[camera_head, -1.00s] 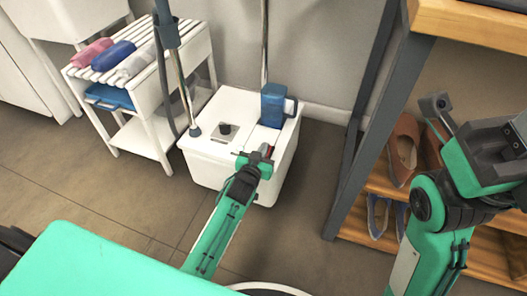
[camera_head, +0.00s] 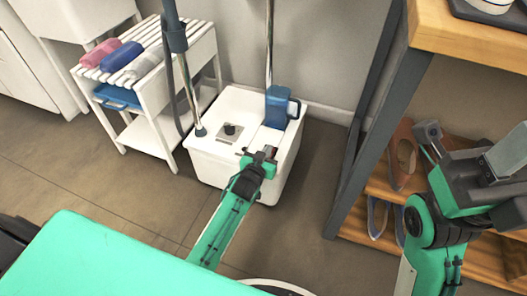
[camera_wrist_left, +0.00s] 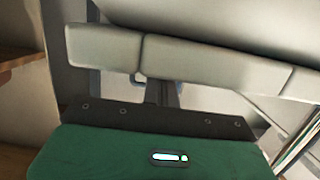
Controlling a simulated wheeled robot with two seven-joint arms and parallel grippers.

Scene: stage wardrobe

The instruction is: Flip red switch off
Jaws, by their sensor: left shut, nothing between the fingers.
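A white box-shaped steamer unit (camera_head: 215,159) stands on the floor against the wall. My left gripper (camera_head: 263,154) is shut and empty at the box's front right edge, below the blue tank. It covers that part of the box. A small reddish patch shows right at its fingertips, where I take the red switch to be; its position, on or off, cannot be read. In the left wrist view the shut fingers (camera_wrist_left: 163,92) point at pale surfaces, and no red shows there.
A white slatted rack (camera_head: 160,95) with rolled towels stands left. A wooden shelf (camera_head: 470,38) with shoes stands right. Floor in front is clear.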

